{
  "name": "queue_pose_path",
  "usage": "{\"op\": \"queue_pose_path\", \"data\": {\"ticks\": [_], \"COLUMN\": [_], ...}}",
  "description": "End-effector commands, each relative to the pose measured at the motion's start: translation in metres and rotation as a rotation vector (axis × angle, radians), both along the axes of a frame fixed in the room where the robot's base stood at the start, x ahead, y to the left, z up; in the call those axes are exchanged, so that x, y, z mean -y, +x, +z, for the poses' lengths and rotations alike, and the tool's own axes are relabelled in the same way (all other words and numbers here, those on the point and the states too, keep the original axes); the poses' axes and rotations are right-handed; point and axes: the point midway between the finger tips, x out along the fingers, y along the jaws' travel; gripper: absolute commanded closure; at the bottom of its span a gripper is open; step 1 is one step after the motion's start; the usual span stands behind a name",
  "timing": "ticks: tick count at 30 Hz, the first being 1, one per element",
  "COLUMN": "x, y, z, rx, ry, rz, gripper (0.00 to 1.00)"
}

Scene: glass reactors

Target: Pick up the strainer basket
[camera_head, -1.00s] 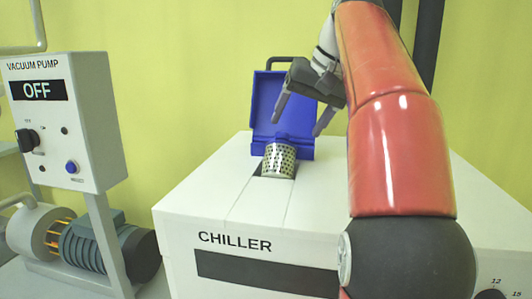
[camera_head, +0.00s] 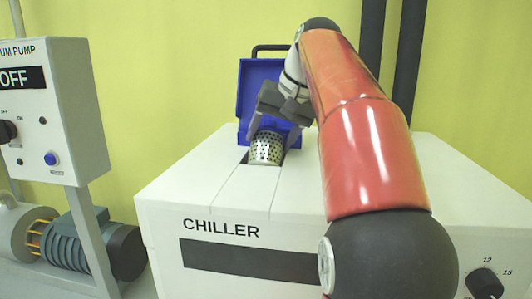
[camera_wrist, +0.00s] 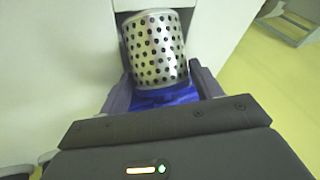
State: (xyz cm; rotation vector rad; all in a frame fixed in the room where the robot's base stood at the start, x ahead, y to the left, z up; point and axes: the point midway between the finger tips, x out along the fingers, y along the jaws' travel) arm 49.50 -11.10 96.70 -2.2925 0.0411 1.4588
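The strainer basket (camera_head: 266,150) is a perforated silvery cylinder. It sits in a slot in the top of the chiller, in front of an open blue lid (camera_head: 247,88). In the wrist view the basket (camera_wrist: 155,48) is at the top centre, with a blue part just below it. My gripper (camera_head: 273,136) is open above and around the basket's upper end. In the wrist view my fingers (camera_wrist: 163,88) lie on either side, close to its sides. I cannot tell whether they touch it. My gripper and arm partly hide the blue lid.
The white chiller (camera_head: 170,205) has a broad, mostly clear top. A vacuum pump panel (camera_head: 70,120) reading OFF stands at the left, with a motor (camera_head: 85,240) below it. Dark vertical pipes (camera_head: 408,70) run up the wall behind my arm.

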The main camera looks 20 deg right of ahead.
Motion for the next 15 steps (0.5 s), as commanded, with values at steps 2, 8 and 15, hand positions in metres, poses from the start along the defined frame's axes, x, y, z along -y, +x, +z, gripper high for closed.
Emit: {"op": "queue_pose_path", "data": {"ticks": [2,8,15], "x": [0.0001,0.0002,0.0002], "y": [-0.0001,-0.0002,-0.0001], "z": [0.0001,0.0006,0.0023], "rx": [0.0,0.001,0.002], "ry": [0.0,0.0,0.0], "rz": [0.0,0.0,-0.001], "gripper": [0.46,0.73,0.74]}}
